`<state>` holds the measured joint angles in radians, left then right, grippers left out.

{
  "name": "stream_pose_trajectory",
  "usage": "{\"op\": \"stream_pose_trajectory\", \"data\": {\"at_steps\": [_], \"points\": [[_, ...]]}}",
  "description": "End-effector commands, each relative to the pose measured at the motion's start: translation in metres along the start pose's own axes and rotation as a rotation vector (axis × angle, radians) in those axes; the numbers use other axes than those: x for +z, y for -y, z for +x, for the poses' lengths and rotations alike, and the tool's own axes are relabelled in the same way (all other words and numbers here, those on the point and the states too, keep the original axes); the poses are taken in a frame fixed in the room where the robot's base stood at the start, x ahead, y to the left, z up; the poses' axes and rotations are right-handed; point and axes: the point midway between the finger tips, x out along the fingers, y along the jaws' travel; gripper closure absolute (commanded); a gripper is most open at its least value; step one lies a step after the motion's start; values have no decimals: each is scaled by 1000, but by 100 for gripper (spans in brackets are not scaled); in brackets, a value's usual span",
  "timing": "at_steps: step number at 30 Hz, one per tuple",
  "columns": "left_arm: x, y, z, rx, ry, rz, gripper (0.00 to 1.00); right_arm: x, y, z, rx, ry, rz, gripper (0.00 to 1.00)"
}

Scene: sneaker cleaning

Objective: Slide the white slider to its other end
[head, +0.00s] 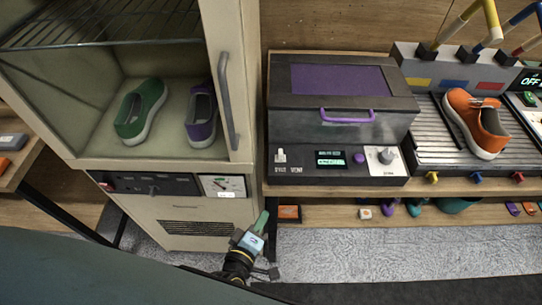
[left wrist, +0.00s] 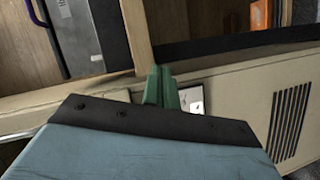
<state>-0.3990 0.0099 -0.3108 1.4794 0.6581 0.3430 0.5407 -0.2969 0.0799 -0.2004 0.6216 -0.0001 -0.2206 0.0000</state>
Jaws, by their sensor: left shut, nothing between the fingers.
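A small white slider (head: 281,155) sits at the left end of the dark front panel of the purple-lidded box (head: 340,125). Printed labels, too small to read surely, are under it. My left gripper (head: 261,222) is below and left of the slider, near the right front edge of the cream cabinet, apart from the slider. Its green fingers are shut and empty. They also show pressed together in the left wrist view (left wrist: 161,88), where I cannot make out the slider. My right gripper is not in view.
The cream cabinet (head: 185,215) with an open shoe compartment stands left. A wooden shelf (head: 310,190) carries the box; small items lie on the level below. An orange shoe (head: 476,124) is on a ribbed tray at right. Grey carpet lies in front.

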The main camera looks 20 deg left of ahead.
Motion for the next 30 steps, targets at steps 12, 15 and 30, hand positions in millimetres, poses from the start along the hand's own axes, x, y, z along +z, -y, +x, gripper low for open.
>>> {"op": "stream_pose_trajectory", "data": {"at_steps": [12, 15, 30], "points": [[-50, -97, 14, 198, -176, -353, 100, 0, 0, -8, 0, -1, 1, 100], [-53, -99, 32, 198, -176, -350, 100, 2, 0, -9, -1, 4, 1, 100], [-65, -108, 95, 193, -173, -346, 100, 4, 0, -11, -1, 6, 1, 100]]}}
